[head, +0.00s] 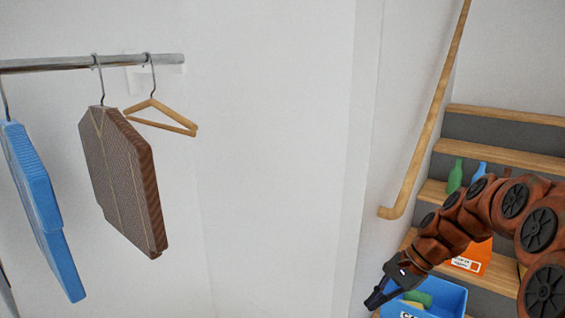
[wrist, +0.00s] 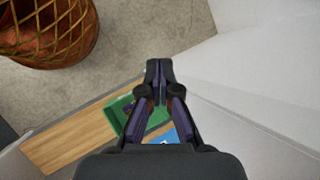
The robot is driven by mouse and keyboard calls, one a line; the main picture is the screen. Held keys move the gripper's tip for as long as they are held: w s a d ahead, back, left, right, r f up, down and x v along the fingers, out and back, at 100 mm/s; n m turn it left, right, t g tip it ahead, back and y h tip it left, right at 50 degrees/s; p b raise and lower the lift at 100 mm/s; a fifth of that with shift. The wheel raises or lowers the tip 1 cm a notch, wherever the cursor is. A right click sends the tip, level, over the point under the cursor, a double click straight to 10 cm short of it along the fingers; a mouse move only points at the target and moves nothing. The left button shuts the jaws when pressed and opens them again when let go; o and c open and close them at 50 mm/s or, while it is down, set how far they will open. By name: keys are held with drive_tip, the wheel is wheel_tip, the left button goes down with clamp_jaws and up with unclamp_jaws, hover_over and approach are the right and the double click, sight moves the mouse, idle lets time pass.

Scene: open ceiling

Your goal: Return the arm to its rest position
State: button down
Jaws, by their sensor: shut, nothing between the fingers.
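My gripper (head: 379,295) is at the lower right of the head view, at the end of my orange-brown arm. It points down and to the left, in front of the stairs and beside a blue bin (head: 448,296). In the wrist view my gripper (wrist: 158,68) has its fingertips together, with nothing between them. Below it in the wrist view are a green thing (wrist: 124,108), a patch of blue and a wooden step (wrist: 65,138). My arm hides part of the stairs.
Wooden stairs (head: 506,115) with a handrail (head: 426,125) stand at the right, holding green and blue bottles and an orange box (head: 474,258). A rail (head: 50,64) at the left carries a brown garment (head: 122,175), a blue garment (head: 45,215) and an empty hanger (head: 160,115). A woven basket (wrist: 50,30) stands on the floor.

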drive_tip(key=s+a+r+n+h+p, duration=0.1)
drive_tip(key=s+r+n+h+p, duration=0.1)
drive_tip(key=s, duration=0.8)
drive_tip(key=s+a+r+n+g+h+p, duration=0.1)
drive_tip(key=s+r+n+h+p, duration=0.1)
drive_tip(key=s, duration=0.8)
drive_tip(key=s+r+n+h+p, duration=0.2)
drive_tip(key=s+r+n+p, duration=0.2)
drive_tip(key=s+n, duration=0.3)
drive_tip(key=s+r, duration=0.1)
drive_tip(key=s, duration=0.2)
drive_tip(key=shift+s+a+r+g+h, duration=0.2)
drive_tip(key=shift+s+a+g+h, duration=0.1)
drive_tip(key=shift+a+h, duration=0.1)
